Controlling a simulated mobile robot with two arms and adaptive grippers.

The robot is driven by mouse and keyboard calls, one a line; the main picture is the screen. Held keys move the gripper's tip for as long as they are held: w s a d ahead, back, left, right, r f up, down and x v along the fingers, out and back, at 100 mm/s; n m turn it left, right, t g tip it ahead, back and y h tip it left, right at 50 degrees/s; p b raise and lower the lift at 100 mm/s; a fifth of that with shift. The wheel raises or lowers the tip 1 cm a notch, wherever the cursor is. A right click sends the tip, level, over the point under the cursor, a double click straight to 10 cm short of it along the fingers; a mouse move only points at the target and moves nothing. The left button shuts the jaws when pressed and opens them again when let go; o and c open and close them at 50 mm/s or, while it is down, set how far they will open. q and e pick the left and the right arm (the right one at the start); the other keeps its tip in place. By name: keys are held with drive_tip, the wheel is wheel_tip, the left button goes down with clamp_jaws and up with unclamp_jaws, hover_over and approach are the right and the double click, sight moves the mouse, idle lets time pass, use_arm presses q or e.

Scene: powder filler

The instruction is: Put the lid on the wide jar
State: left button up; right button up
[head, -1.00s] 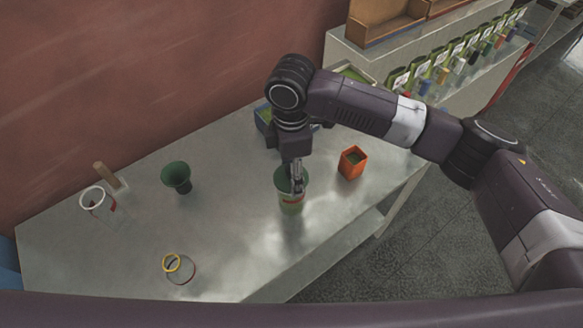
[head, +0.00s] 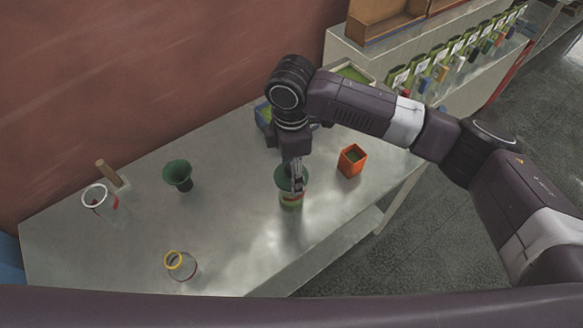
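I cannot tell for sure which is the wide jar. I cannot make out a separate lid. My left gripper is out of view.
A dark green funnel-shaped cup (head: 178,176) stands mid-table, and an orange square box (head: 352,161) is right of the green cup. A wooden-handled item (head: 107,170) is at the back left. Shelves with several green-labelled dispensers (head: 421,66) are behind. The front middle of the table (head: 230,235) is clear.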

drive_tip(key=shift+f, duration=0.5)
idle(0.7)
drive_tip(key=o, duration=1)
